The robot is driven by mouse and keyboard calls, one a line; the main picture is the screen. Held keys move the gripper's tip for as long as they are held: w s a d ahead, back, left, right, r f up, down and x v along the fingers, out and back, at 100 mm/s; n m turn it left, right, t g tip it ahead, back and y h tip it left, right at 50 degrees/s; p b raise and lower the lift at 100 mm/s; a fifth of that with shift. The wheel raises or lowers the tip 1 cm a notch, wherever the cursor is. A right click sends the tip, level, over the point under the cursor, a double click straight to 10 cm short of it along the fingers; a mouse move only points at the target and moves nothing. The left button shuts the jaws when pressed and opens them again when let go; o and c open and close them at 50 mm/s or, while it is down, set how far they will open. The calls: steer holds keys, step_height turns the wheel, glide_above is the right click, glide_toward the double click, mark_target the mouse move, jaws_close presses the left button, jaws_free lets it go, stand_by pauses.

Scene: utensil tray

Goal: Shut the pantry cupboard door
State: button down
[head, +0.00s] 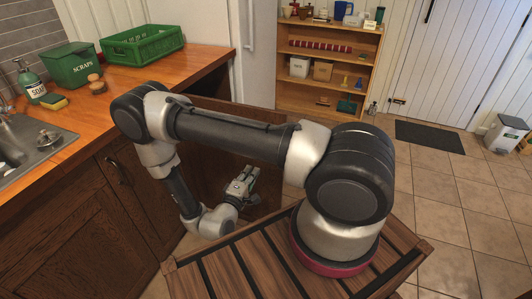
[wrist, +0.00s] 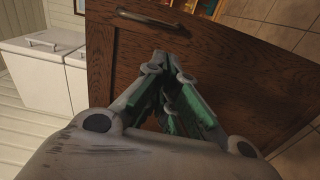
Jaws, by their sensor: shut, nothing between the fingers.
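The pantry cupboard door is a dark brown wooden panel (head: 212,170) standing open, swung out from the counter, partly hidden behind my arm in the head view. In the wrist view the door (wrist: 235,75) fills the middle, with a metal bar handle (wrist: 150,20) near its top edge. My gripper (head: 246,174) is low in front of the door's face in the head view. In the wrist view its fingertips (wrist: 161,60) are together and empty, over the door's face below the handle. I cannot tell whether they touch the wood.
The wooden counter (head: 120,75) runs along the left, with a sink (head: 30,140), a green crate (head: 142,43) and a scraps bin (head: 72,66). A bookshelf (head: 327,40) stands at the back. White lidded boxes (wrist: 40,75) show in the wrist view.

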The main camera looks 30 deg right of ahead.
steer(key=x, duration=1.4)
steer(key=shift+w, duration=0.15)
